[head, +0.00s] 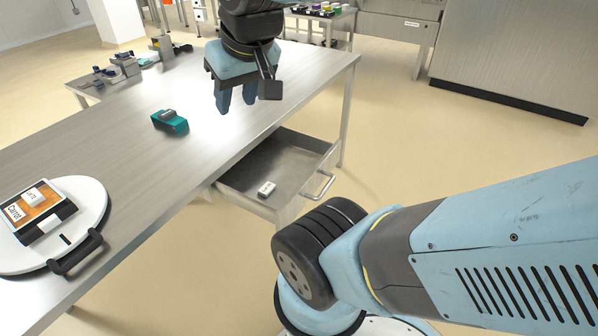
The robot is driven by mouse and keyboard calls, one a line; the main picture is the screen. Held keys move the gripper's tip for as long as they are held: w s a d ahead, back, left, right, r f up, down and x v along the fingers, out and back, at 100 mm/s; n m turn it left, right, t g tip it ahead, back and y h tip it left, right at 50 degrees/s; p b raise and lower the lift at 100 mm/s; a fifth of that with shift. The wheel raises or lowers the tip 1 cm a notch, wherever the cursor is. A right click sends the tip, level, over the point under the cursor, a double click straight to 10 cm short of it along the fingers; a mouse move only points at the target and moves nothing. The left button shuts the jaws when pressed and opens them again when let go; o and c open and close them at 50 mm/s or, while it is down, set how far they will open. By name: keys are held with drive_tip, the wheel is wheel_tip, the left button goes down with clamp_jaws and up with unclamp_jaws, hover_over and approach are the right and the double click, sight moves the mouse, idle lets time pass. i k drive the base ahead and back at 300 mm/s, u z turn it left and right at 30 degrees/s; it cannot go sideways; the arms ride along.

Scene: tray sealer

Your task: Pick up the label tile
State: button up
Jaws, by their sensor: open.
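A small white tile-like block (267,189) with faint dark marks lies on the floor of the open drawer (241,174), near its front. Its marks are too small to read. My gripper (236,101) points down with its two blue fingers apart and nothing between them. It is above and behind the drawer in the picture, over the table's right edge. Two more small white pieces lie on the sealer at the left: a lettered one (34,197) on an orange panel and a plain one (48,223) below it. I cannot tell for certain which is the label tile.
The sealer's round white board (88,200) has a dark handle (76,254) at the table's front edge. A teal-and-grey device (170,121) stands mid-table (120,150). Metal fixtures (117,68) stand farther back. The drawer's handle (320,186) sticks out at the right.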

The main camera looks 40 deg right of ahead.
sight(32, 197)
drive_tip(key=z, duration=1.6)
drive_tip(key=k, duration=1.3)
drive_tip(key=u, duration=1.4)
drive_tip(key=i, duration=1)
drive_tip(key=z, duration=0.05)
